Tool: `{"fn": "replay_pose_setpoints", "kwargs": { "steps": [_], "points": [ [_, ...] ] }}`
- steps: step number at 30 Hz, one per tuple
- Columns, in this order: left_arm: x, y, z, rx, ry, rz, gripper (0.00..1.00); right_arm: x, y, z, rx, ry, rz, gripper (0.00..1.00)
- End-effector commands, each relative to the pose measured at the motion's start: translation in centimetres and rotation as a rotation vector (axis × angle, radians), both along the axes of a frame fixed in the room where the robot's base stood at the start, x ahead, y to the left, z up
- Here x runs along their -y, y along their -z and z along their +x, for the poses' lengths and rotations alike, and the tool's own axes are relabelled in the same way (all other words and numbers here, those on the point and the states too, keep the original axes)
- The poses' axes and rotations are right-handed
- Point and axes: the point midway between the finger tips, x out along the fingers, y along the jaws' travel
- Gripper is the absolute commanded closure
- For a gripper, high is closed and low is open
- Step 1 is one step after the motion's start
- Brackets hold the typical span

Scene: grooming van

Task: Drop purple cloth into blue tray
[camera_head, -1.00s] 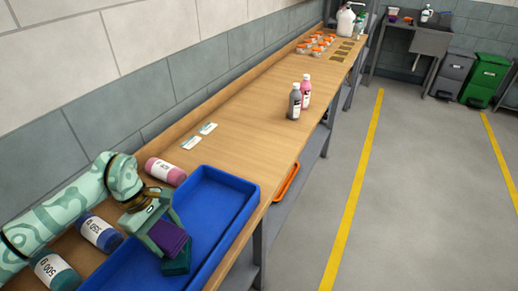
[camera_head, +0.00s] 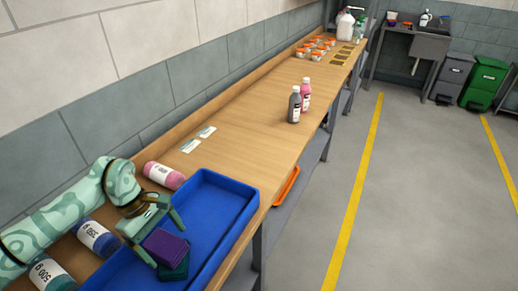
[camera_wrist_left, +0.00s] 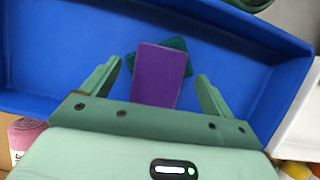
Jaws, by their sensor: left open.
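The purple cloth (camera_head: 166,248) lies over a dark teal cloth (camera_head: 180,269) inside the blue tray (camera_head: 238,196) at the lower left of the head view. In the left wrist view the purple cloth (camera_wrist_left: 153,80) partly covers the teal cloth (camera_wrist_left: 180,66), with blue tray floor around them. My left gripper (camera_head: 165,238) is open over the tray. Its two fingers stand apart on either side of the purple cloth, with visible gaps in the left wrist view. My right gripper is in neither view.
Two bottles (camera_head: 295,104) stand farther along the bench (camera_head: 245,137). An orange tray (camera_head: 287,186) is on the lower shelf. The bench middle is mostly clear.

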Motion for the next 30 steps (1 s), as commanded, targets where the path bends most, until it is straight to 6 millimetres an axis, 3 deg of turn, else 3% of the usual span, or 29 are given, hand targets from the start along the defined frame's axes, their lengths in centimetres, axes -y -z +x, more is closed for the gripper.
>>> {"fn": "replay_pose_setpoints", "kwargs": {
  "steps": [15,21,30],
  "points": [
    [-4.4,-11.8,2.3,0.005,-0.002,0.002,0.13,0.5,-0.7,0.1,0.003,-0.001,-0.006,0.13],
    [-5.2,-13.9,2.7,0.001,-0.001,0.001,0.13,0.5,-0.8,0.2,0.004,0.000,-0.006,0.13],
    [-5.3,-14.2,2.7,0.000,-0.001,0.001,0.13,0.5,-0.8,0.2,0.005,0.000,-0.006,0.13]
  ]
}}
